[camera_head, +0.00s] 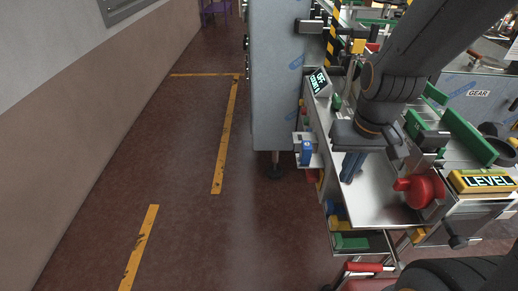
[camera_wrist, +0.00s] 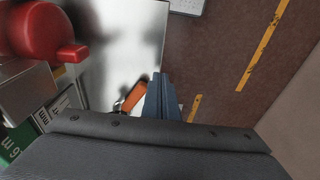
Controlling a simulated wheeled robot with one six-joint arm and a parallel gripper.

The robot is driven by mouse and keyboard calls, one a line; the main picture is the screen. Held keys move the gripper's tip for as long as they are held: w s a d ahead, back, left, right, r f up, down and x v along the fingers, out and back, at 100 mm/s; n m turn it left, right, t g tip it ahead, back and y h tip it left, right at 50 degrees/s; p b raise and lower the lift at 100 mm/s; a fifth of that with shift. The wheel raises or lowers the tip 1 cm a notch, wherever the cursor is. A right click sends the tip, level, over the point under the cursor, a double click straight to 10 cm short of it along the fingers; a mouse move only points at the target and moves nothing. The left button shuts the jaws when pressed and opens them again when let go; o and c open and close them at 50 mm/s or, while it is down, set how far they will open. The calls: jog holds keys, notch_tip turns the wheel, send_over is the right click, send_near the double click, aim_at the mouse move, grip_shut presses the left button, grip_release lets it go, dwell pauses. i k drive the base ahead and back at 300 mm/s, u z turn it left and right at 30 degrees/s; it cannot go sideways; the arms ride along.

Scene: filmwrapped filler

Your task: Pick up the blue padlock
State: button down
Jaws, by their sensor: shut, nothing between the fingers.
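My gripper (camera_head: 351,168) points down over the metal worktop, its blue-grey fingers together and empty. The fingers (camera_wrist: 162,98) also show in the wrist view, close to an orange-and-dark object (camera_wrist: 133,96) near the worktop edge; I cannot tell whether they touch it. A small blue object (camera_head: 306,151) stands on a little side shelf to the left of the gripper in the head view. It may be the blue padlock, but it is too small to be sure. No clear padlock shows in the wrist view.
A red rounded part (camera_head: 419,189) sits on the right of the worktop (camera_head: 376,205), beside a yellow LEVEL sign (camera_head: 483,181). Green rails (camera_head: 464,135) lie behind. The floor (camera_head: 190,220) at left is clear.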

aim_at(306, 150)
jog(key=k, duration=0.5)
jog(key=u, duration=1.15)
jog(key=i, duration=0.9)
jog(key=z, duration=0.65)
